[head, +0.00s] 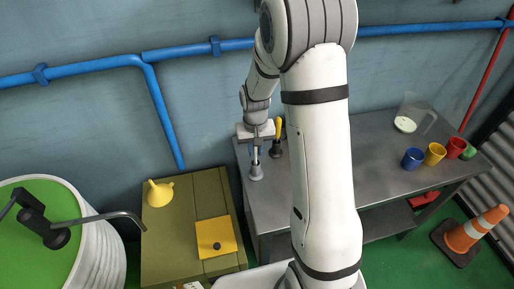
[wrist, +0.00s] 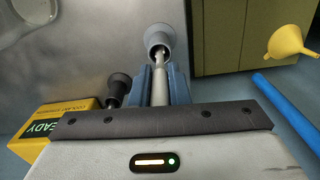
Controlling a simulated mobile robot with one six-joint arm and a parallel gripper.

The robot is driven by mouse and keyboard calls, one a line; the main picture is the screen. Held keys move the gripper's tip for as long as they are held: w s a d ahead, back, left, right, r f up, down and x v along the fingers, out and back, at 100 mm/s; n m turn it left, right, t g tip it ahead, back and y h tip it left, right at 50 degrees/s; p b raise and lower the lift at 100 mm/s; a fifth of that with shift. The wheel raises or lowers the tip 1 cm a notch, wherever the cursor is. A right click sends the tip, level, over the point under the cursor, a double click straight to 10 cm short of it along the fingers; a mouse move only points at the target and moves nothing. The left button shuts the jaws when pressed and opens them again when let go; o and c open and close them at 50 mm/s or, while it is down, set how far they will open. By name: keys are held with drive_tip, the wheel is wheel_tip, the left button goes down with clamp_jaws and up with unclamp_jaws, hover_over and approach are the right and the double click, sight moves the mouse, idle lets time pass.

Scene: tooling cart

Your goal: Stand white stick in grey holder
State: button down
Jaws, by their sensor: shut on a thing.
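My gripper (head: 255,148) points down over the left end of the metal bench. In the wrist view, the blue-grey fingers of my gripper (wrist: 160,86) are shut on the white stick (wrist: 159,90). The grey holder (head: 256,173) stands upright on the bench directly below; its round cup also shows in the wrist view (wrist: 158,36). The stick's lower end shows at the cup's mouth, roughly lined up with it. I cannot tell how deep it sits. The stick's upper part is hidden by my gripper.
A dark holder (wrist: 118,88) stands close beside the fingers, near a yellow box (wrist: 52,128) marked READY. A green cabinet (head: 170,240) with a yellow funnel (head: 158,194) stands left. Coloured mugs (head: 434,154) and a clear jug (head: 412,115) stand on the bench's right.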

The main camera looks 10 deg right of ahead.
drive_tip(key=shift+f, duration=0.1)
drive_tip(key=shift+f, duration=0.15)
drive_tip(key=c, duration=1.4)
unclamp_jaws()
wheel_tip(320, 180, up, 11)
drive_tip(key=shift+r+b, duration=0.1)
drive_tip(key=shift+b, duration=0.5)
drive_tip(key=shift+r, duration=0.7)
drive_tip(key=s+r+t, duration=0.1)
drive_tip(key=s+r, duration=0.1)
drive_tip(key=s, duration=0.5)
drive_tip(key=s+r+t, duration=0.1)
drive_tip(key=s+r, duration=0.2)
drive_tip(key=s, duration=0.4)
drive_tip(key=s+r+t, duration=0.1)
drive_tip(key=s+r, duration=0.1)
drive_tip(key=s, duration=0.5)
drive_tip(key=shift+s+d+r+n, duration=0.25)
drive_tip(key=shift+s+r+n, duration=0.05)
drive_tip(key=shift+n, duration=0.1)
